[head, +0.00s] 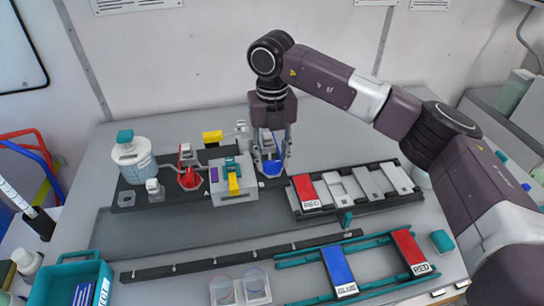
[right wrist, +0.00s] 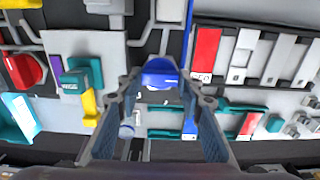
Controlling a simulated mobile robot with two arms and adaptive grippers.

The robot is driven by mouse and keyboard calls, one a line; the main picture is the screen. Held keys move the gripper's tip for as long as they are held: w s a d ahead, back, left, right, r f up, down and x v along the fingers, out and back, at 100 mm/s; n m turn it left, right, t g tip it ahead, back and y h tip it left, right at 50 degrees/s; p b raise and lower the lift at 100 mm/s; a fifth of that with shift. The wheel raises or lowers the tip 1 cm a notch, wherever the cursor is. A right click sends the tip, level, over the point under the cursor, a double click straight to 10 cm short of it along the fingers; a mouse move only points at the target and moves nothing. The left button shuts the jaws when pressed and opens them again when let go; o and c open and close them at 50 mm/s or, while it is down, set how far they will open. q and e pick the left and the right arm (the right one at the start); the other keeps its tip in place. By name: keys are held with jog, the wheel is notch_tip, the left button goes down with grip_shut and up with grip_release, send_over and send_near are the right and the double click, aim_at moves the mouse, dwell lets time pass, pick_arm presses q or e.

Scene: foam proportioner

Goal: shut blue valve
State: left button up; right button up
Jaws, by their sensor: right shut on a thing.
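The blue valve (head: 271,169) is a round blue knob at the right end of the dark rig base in the head view. My right gripper (head: 271,152) points down over it, with its fingers on either side of the knob. In the right wrist view the blue valve (right wrist: 160,77) sits between the fingertips of the right gripper (right wrist: 164,95), which is shut on it. The fingers hide part of the knob in the head view. My left gripper is in neither view.
A red valve (head: 189,178) and a grey block with a yellow lever (head: 234,184) stand left of the blue valve. A rack with a red cartridge (head: 307,192) lies close on the right. A white jar (head: 133,160) stands far left. The front grey strip is mostly clear.

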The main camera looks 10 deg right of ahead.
jog(key=shift+f+n+b, duration=0.15)
jog(key=shift+n+b, duration=1.5)
jog(key=shift+n, duration=0.05)
jog(key=n+b, duration=0.1)
jog(key=n, duration=0.1)
jog(key=shift+n+b, duration=0.3)
jog(key=n+b, duration=0.1)
jog(key=n, duration=0.1)
jog(key=shift+n, duration=0.4)
jog(key=n+b, duration=0.1)
jog(key=n, duration=0.3)
jog(key=shift+n, duration=0.3)
jog(key=shift+r+n+b, duration=0.15)
jog(key=shift+n+b, duration=0.05)
jog(key=shift+n, duration=0.9)
jog(key=shift+r+n+b, duration=0.1)
jog(key=shift+n+b, duration=0.05)
jog(key=shift+n, duration=0.95)
jog(key=o, duration=1.2)
jog(key=shift+c, duration=0.2)
